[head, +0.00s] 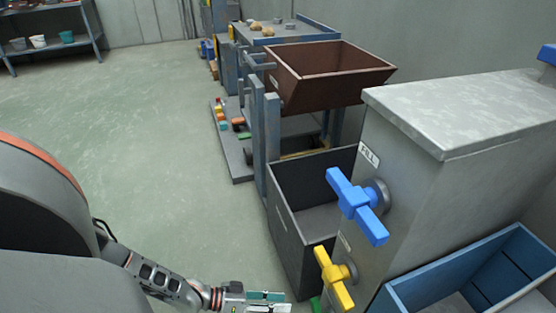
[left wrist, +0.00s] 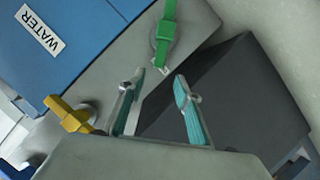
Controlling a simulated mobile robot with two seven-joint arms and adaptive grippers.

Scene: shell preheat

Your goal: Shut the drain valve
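A grey metal tank (head: 395,170) carries a blue valve handle (head: 357,206) beside a partly readable label, and a yellow valve handle (head: 334,279) lower down. A green handle (head: 316,304) barely shows at the bottom edge. In the left wrist view the green handle (left wrist: 165,30) is ahead of the fingers and the yellow handle (left wrist: 70,117) is at left. I cannot read which valve is the drain. My left gripper (head: 284,302) is left of the green handle. Its teal fingers are apart with nothing between them in the left wrist view (left wrist: 160,80). My right gripper is not in view.
A dark open bin (head: 292,225) stands left of the tank. A blue bin (head: 392,301) stands at right; a blue surface in the left wrist view bears a WATER label (left wrist: 40,29). A brown trough (head: 330,75) sits on a frame behind. The floor at left is clear.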

